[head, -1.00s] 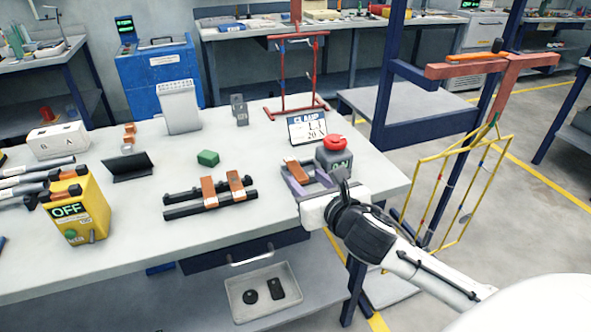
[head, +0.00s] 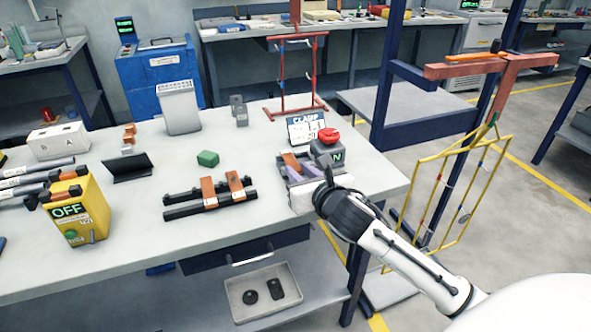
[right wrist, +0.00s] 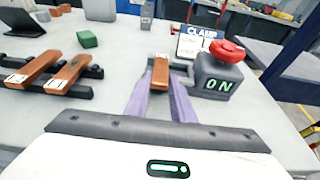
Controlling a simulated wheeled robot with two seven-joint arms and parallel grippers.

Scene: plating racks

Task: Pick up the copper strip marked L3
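A copper strip (right wrist: 160,74) with a small pale label lies in a dark holder beside the grey ON block (right wrist: 217,80) with a red button; it also shows in the head view (head: 290,162). I cannot read its label. Two more labelled copper strips, left (head: 209,194) and right (head: 236,186), lie across a black rack; they show in the right wrist view too, left (right wrist: 34,68) and right (right wrist: 68,75). My right gripper (right wrist: 162,88) is open, its purple fingers on either side of the strip by the ON block, with gaps visible. My left gripper is not in view.
A CLAMP sign (head: 305,128) stands behind the ON block. A green block (head: 208,158), a yellow OFF box (head: 76,210) and a black stand (head: 128,167) are on the table (head: 150,240). A yellow wire frame (head: 440,195) hangs to the right.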

